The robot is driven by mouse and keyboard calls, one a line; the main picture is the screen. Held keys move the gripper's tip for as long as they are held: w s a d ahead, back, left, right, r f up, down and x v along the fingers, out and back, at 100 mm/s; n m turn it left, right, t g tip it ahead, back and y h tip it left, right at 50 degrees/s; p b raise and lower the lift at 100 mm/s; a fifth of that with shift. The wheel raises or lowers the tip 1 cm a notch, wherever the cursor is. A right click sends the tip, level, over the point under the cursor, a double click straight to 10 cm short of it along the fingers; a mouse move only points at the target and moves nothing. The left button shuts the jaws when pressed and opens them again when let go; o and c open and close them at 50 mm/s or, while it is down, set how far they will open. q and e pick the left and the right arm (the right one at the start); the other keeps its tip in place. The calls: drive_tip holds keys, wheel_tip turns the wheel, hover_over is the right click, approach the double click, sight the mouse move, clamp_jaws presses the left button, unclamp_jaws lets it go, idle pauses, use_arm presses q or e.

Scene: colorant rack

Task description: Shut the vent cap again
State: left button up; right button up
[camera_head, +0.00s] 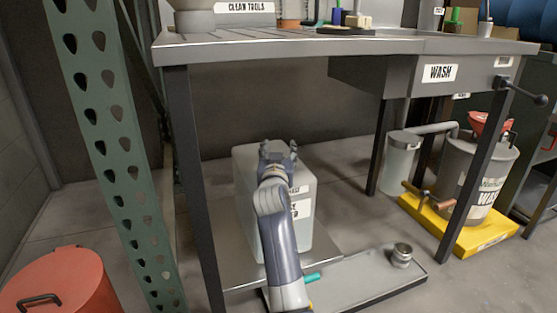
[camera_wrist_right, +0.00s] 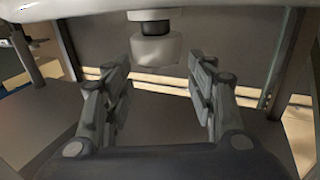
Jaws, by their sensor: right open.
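A whitish container (camera_head: 248,182) with labels on its front stands under the wash table. My right gripper (camera_head: 278,147) is at the container's top in the head view and hides part of it. In the right wrist view the open right gripper (camera_wrist_right: 163,88) has its two fingers apart with nothing between the tips. A pale grey cap (camera_wrist_right: 157,50) on a dark neck shows beyond the fingers, near the top of that view, beside a pale surface (camera_wrist_right: 85,17). I cannot tell whether the cap is seated. My left gripper is not in view.
The wash table (camera_head: 330,45) is above the arm, with dark legs on both sides. A shallow tray (camera_head: 365,288) with a small metal pot (camera_head: 402,252) lies in front. A red bin (camera_head: 60,280), a green perforated post (camera_head: 100,130) and a grey bucket (camera_head: 478,175) stand around.

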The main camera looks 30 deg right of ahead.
wheel_tip(320, 180, up, 7)
drive_tip(key=shift+r, duration=0.2)
idle(0.6)
